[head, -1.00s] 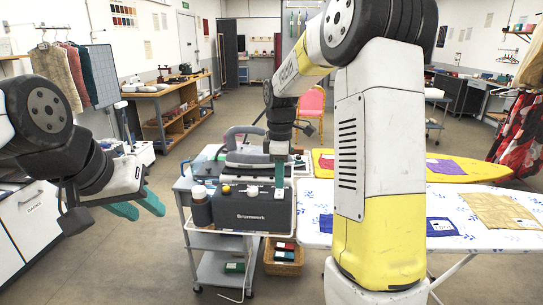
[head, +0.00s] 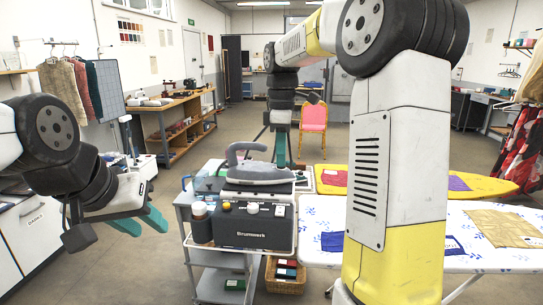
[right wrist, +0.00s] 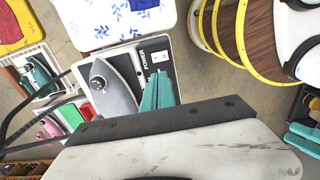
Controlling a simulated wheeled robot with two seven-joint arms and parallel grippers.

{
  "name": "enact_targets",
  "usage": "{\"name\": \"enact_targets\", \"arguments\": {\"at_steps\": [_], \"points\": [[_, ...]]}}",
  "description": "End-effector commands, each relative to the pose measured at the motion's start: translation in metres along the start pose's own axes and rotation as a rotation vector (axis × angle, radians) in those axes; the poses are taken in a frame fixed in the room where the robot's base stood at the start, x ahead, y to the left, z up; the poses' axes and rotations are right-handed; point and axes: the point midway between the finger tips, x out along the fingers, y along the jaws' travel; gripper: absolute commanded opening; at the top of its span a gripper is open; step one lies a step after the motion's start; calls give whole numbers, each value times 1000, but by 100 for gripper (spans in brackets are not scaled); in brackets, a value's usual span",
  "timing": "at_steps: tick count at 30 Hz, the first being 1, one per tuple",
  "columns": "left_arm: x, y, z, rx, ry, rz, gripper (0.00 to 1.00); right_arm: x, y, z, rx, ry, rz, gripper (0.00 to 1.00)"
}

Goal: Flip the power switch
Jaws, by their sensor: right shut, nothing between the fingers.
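The power switch is a small white plate (right wrist: 159,54) beside the word POWER on the dark panel in the right wrist view. Its position is too small to tell. The panel belongs to the black Brunswerk steam unit (head: 252,229), which stands on a grey trolley and also has a yellow knob (head: 227,206). My right gripper (head: 281,165) is shut and empty, raised above and behind the unit in the head view. In the right wrist view its teal fingers (right wrist: 163,75) lie together just short of the plate. My left gripper (head: 152,234) is open and empty, left of the trolley.
A grey iron (head: 258,172) rests on the unit. An ironing board (head: 400,215) with cloth pieces is to the right. A basket (head: 284,284) sits on the floor below. The floor left of the trolley is clear.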

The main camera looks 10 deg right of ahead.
Motion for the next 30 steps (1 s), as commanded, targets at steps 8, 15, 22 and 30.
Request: {"name": "enact_targets", "arguments": {"at_steps": [8, 15, 22, 30], "points": [[0, 0, 0, 0, 0, 0, 36, 2, 13, 0, 3, 1, 0, 0], [0, 0, 0, 0, 0, 0, 36, 2, 14, 0, 1, 1, 2, 0], [0, 0, 0, 0, 0, 0, 36, 15, 14, 0, 1, -1, -1, 0], [0, 0, 0, 0, 0, 0, 36, 70, 13, 0, 0, -2, -3, 0]]}}
